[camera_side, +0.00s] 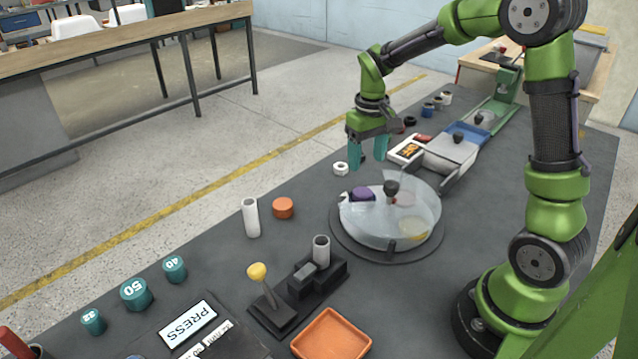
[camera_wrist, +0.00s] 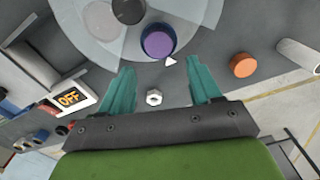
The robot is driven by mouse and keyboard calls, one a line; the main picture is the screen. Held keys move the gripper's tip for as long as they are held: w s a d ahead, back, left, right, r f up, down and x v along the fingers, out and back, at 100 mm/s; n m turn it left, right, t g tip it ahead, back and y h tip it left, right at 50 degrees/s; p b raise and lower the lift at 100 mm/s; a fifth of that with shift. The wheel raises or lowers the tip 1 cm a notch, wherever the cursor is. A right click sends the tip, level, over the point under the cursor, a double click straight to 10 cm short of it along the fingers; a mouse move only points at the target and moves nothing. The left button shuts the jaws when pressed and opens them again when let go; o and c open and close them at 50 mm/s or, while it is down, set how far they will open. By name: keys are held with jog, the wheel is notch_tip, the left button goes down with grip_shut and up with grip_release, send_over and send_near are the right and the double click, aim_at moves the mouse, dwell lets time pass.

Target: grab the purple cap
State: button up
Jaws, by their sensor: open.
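The purple cap (camera_side: 363,194) is a short round piece at the left part of a round, clear-walled turntable (camera_side: 425,232). It also shows in the wrist view (camera_wrist: 158,41), beyond my fingertips and roughly centred between them. My gripper (camera_side: 368,160) has two teal fingers pointing down; it is above and behind the cap in the side view, apart from it. In the wrist view my gripper (camera_wrist: 163,80) is open and empty. A clear panel of the turntable is close to the cap; I cannot tell whether it covers it.
A white hex nut (camera_side: 341,168) lies near the turntable. An orange cap (camera_side: 283,207) and a white cylinder (camera_side: 251,217) stand to the left. A black-knobbed part (camera_side: 391,187) rises at the turntable's centre. An OFF sign (camera_side: 407,150) and a ramp (camera_side: 452,152) lie to the right.

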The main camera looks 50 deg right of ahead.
aim_at(364, 193)
notch_tip(364, 193, down, 10)
jog(key=shift+d+r, duration=0.1)
jog(key=shift+d, duration=0.05)
dwell(0.3)
jog(key=c, duration=0.7)
jog(key=shift+c, duration=0.2)
